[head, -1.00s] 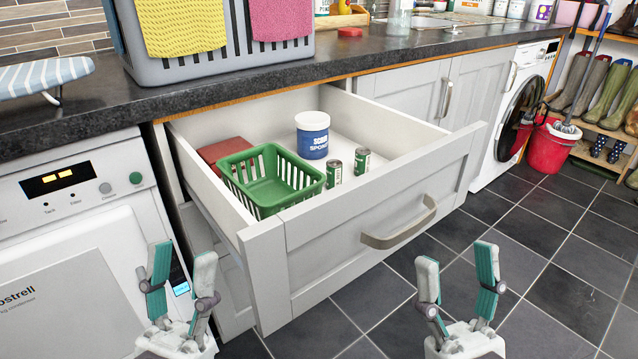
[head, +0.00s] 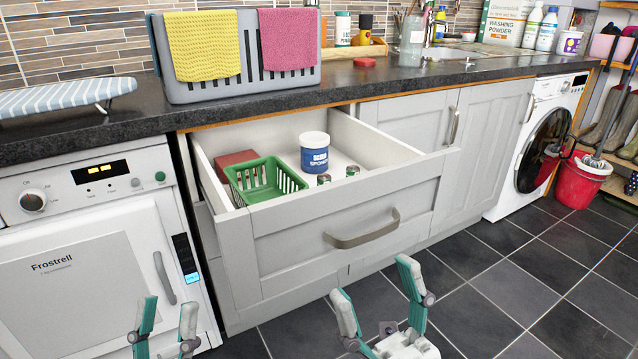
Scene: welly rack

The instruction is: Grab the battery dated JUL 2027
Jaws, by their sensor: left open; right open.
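Two small green batteries stand upright side by side in the open drawer (head: 340,227). The left battery (head: 323,180) and the right battery (head: 352,171) show mostly their tops over the drawer front. No date on either can be read. My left gripper (head: 166,322) is open and empty, low in front of the white appliance at left. My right gripper (head: 372,285) is open and empty, in front of and below the drawer front, apart from the batteries.
The drawer also holds a green basket (head: 262,180), a reddish-brown box (head: 236,158) and a white-and-blue sponge tub (head: 314,152). A grey laundry basket (head: 250,85) stands on the dark worktop (head: 130,120). The tiled floor at right is clear, up to a red bucket (head: 578,185).

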